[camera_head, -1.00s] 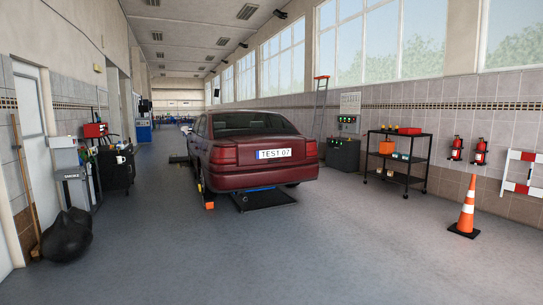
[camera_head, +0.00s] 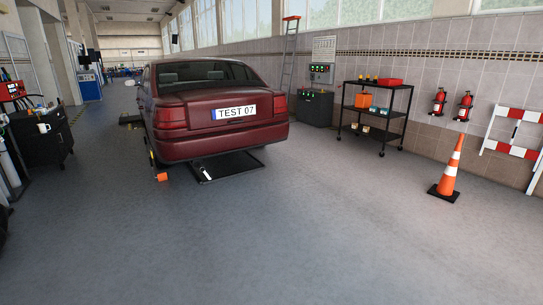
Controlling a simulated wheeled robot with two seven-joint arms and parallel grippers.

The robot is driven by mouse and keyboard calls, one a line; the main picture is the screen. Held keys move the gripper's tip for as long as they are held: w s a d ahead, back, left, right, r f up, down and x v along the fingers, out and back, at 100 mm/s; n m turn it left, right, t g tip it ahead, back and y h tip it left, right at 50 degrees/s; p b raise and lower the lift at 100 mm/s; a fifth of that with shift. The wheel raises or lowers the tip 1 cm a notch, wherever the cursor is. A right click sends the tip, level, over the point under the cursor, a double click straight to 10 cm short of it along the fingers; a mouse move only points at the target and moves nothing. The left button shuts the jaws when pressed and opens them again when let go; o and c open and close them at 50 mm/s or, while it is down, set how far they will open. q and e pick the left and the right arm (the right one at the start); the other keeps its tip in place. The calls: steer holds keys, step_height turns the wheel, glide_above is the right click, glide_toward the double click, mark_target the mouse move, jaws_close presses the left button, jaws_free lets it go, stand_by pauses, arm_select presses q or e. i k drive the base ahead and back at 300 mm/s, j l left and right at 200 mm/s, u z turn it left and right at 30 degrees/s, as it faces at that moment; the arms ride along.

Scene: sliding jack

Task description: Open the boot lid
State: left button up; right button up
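A dark red car (camera_head: 218,110) stands ahead, left of the picture's middle, with its rear facing me. Its boot lid (camera_head: 200,100) is shut, and a plate reading TEST 07 (camera_head: 234,113) is on the rear. The car stands over a dark low platform (camera_head: 228,166) on the floor, with an orange block (camera_head: 162,177) near the left rear wheel. Neither of my grippers shows in the head view.
The grey floor (camera_head: 270,240) between me and the car is clear. A dark cabinet (camera_head: 42,137) stands at the left. A black shelf cart (camera_head: 374,112), a traffic cone (camera_head: 449,170) and a red-white barrier (camera_head: 513,148) stand at the right. A ladder (camera_head: 289,55) leans by the back wall.

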mark_target(212, 107)
steer(key=i, duration=4.4)
